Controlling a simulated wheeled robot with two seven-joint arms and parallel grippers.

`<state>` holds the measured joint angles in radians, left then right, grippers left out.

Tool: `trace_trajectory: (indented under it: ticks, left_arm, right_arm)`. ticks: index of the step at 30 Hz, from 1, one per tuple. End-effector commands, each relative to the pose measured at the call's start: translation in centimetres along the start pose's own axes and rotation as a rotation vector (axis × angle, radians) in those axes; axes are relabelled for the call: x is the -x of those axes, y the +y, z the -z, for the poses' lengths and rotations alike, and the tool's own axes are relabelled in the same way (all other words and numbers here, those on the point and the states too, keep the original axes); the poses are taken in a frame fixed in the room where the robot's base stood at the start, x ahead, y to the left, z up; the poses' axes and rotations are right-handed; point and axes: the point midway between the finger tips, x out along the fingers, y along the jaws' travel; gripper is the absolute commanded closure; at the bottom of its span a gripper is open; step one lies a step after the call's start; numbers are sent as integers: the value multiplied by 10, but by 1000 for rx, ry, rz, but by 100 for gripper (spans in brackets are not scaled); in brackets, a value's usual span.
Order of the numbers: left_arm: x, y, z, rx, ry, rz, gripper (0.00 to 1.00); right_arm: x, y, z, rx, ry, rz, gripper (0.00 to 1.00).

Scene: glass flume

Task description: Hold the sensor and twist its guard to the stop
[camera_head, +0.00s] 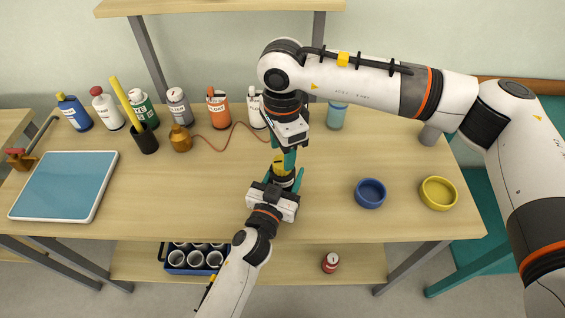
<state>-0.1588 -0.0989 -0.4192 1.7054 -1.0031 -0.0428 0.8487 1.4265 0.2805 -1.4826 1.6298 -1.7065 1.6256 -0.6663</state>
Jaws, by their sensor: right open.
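The sensor (284,181) is a dark upright body near the middle of the table, with a yellow guard (279,162) at its top. My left gripper (284,178) comes in from the front. Its teal fingers lie on both sides of the dark body and appear closed on it. My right gripper (289,158) points down from above, with its teal fingers open at the guard. One finger covers part of the guard. Whether the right fingers touch the guard is hard to tell.
Several bottles, including an orange one (218,112), line the back. A brass-coloured object (180,139) trails a thin cable towards the sensor. A pen cup (146,140) and blue tray (64,186) stand left. Blue (370,194) and yellow (438,193) bowls sit right.

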Motion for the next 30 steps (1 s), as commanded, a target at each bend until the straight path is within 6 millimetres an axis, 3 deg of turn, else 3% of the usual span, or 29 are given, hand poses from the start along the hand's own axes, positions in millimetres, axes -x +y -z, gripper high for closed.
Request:
trace_trajectory:
  ticks: [7, 14, 15, 19, 30]
  left_arm:
    - [0, 0, 1, -1, 2, -1, 74]
    - [0, 0, 1, -1, 1, 0, 74]
    - [0, 0, 1, -1, 1, 0, 47]
    - [0, 0, 1, 0, 1, 0, 25]
    - [5, 0, 1, 0, 1, 0, 23]
  right_arm:
    - [23, 0, 0, 0, -1, -1, 49]
    - [26, 0, 0, 0, -1, 0, 49]
    - [26, 0, 0, 0, -1, 0, 49]
    - [26, 0, 0, 0, -1, 0, 49]
    - [26, 0, 0, 0, -1, 1, 49]
